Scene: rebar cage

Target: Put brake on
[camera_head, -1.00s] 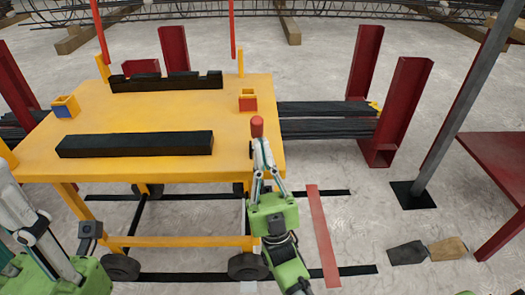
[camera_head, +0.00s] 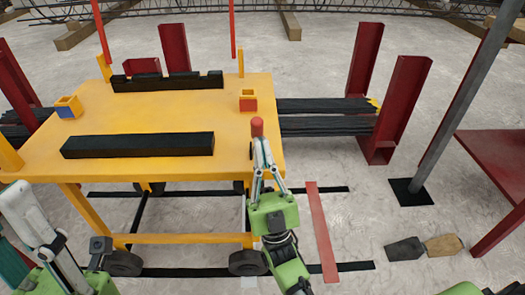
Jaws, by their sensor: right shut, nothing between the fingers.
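The yellow cart (camera_head: 190,112) stands on the left and middle, with black wheels (camera_head: 248,262) below. A red knob (camera_head: 257,127), which looks like the brake handle, sits by the cart's right front corner. My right gripper (camera_head: 261,150) is shut, its fingers pointing up at the knob from just below. The fingertips overlap the knob's lower end in the picture; whether they touch it I cannot tell. My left gripper (camera_head: 40,235) is low at the left edge, partly cut off, in front of the cart's left side. Its fingers are not clear enough to judge.
Black bars (camera_head: 138,145) and small blocks (camera_head: 248,102) lie on the cart top. Dark red posts (camera_head: 402,105) with black bars stand to the right. A grey pole (camera_head: 455,110) and a red table (camera_head: 500,160) are farther right.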

